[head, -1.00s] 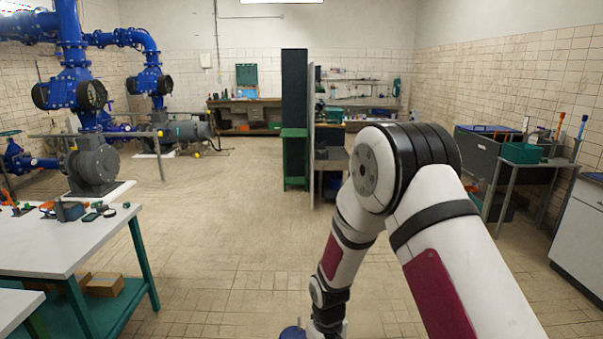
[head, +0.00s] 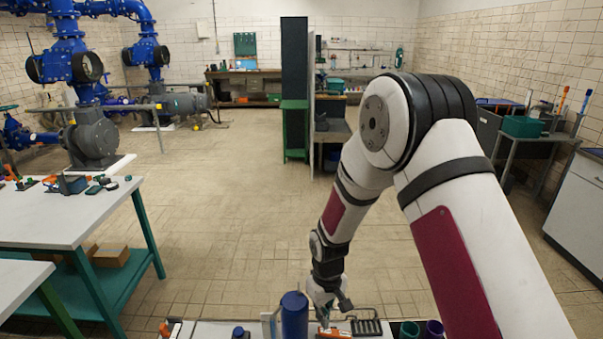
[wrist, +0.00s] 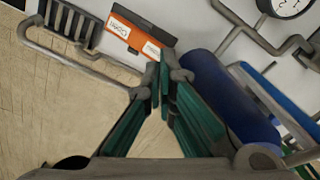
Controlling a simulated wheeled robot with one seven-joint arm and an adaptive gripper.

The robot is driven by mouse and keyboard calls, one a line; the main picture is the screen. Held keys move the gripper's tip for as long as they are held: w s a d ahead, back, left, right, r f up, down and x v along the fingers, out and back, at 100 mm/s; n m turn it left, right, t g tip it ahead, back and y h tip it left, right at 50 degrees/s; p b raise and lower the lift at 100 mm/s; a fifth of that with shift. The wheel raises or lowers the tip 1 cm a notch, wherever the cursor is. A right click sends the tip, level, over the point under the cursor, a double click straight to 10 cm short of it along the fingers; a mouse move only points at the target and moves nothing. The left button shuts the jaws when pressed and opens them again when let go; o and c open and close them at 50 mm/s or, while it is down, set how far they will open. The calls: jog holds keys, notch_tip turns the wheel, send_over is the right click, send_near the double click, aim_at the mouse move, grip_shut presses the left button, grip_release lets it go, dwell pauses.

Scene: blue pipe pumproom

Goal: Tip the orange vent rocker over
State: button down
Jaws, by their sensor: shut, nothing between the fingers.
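The orange vent rocker (wrist: 143,36) shows in the wrist view as an orange block with white labels on a white panel, just beyond my fingertips. In the head view it is a small orange piece (head: 328,332) at the bottom edge, partly cut off. My gripper (wrist: 162,72) has teal fingers drawn together, with nothing between them. Its tips overlap the rocker's near edge in the wrist view; I cannot tell whether they touch. In the head view my gripper (head: 325,306) points down at the bench top.
A blue cylinder (head: 294,316) stands close left of the gripper; the wrist view shows it close on the right (wrist: 225,95). A grey slotted rack (head: 366,327) lies right of the rocker. A gauge (wrist: 287,5) is nearby.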

jog(key=shift+r+p, duration=0.55)
jog(key=shift+r, duration=2)
jog(key=shift+r, duration=0.1)
notch_tip(320, 180, up, 10)
jog(key=m+t, duration=0.1)
send_over(323, 330)
jog(key=d, duration=0.3)
jog(key=s+d+r+m+t, duration=0.1)
jog(key=s+d+r, duration=0.15)
jog(key=r, duration=0.35)
jog(key=s+d+r+m+t, duration=0.1)
jog(key=s+d+r, duration=0.1)
jog(key=s+r, duration=0.3)
jog(key=s+d+r+m+t, duration=0.1)
jog(key=s+d+r, duration=0.2)
jog(key=s+r, duration=0.3)
jog(key=s+d+r+m+t, duration=0.1)
jog(key=s+r, duration=0.5)
jog(key=s, duration=0.6)
jog(key=shift+d+m+t, duration=0.3)
jog(key=shift+d+m, duration=0.2)
jog(key=shift+d, duration=0.45)
